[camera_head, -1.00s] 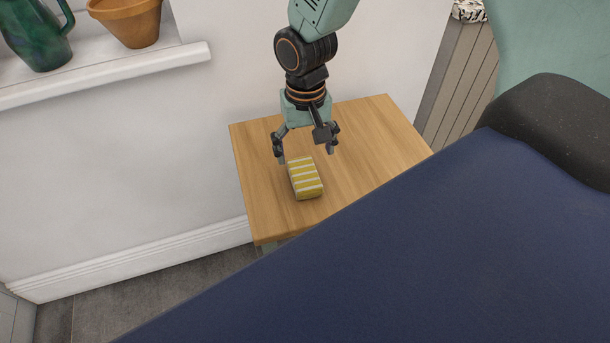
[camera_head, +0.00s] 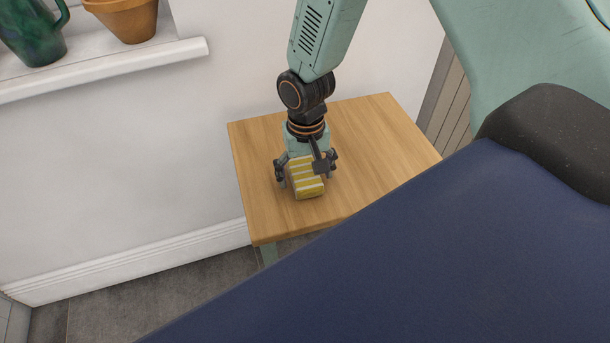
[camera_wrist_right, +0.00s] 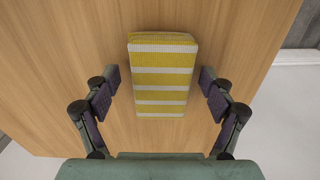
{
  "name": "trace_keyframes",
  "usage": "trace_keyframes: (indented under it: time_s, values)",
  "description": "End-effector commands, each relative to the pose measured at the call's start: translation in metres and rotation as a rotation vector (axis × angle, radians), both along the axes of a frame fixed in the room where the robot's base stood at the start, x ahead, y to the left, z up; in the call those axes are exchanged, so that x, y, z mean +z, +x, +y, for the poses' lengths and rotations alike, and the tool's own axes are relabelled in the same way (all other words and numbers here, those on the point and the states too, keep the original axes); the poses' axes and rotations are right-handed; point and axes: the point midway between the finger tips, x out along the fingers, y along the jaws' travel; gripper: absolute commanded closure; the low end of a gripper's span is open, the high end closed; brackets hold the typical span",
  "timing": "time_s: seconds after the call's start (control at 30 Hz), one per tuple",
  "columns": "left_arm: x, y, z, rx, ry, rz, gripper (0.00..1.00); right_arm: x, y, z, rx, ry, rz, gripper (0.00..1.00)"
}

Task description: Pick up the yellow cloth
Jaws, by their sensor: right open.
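The yellow cloth (camera_head: 307,186) is a folded block with white stripes, lying on the wooden table (camera_head: 372,150). It also shows in the right wrist view (camera_wrist_right: 162,78), between the fingers and a little ahead of them. My right gripper (camera_head: 306,182) is open, low over the table, with one finger on each side of the cloth. In the wrist view (camera_wrist_right: 160,98) a gap of bare wood shows between each finger and the cloth. Part of the cloth's far end is hidden by the gripper in the head view. My left gripper is not in view.
A white ledge (camera_head: 110,72) on the left wall holds a green jug (camera_head: 36,32) and a terracotta pot (camera_head: 128,18). The white wall stands close along the table's left and back. The table's right part is clear.

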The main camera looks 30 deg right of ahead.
Motion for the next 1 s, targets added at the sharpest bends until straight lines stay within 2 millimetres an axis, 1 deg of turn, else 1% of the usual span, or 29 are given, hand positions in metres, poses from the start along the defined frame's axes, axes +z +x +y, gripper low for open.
trace_keyframes:
  time_s: [0.03,0.07,0.67,0.87,0.97,1.0]
  values:
    - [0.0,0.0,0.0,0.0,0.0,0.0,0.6,0.0,0.0,0.0,-0.001,0.0,0.0,0.2]
    - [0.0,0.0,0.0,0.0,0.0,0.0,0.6,0.0,0.0,0.0,0.0,0.0,0.0,0.22]
    - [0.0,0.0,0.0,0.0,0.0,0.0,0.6,0.0,0.0,0.0,0.0,0.0,0.001,0.73]
    - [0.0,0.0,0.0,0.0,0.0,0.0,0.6,0.001,0.0,0.0,0.0,0.0,0.0,0.73]
    - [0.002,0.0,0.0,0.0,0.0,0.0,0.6,0.007,0.001,0.0,0.0,0.0,-0.002,0.73]
    - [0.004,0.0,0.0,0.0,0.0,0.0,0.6,0.012,0.001,0.0,-0.001,0.0,-0.002,0.73]
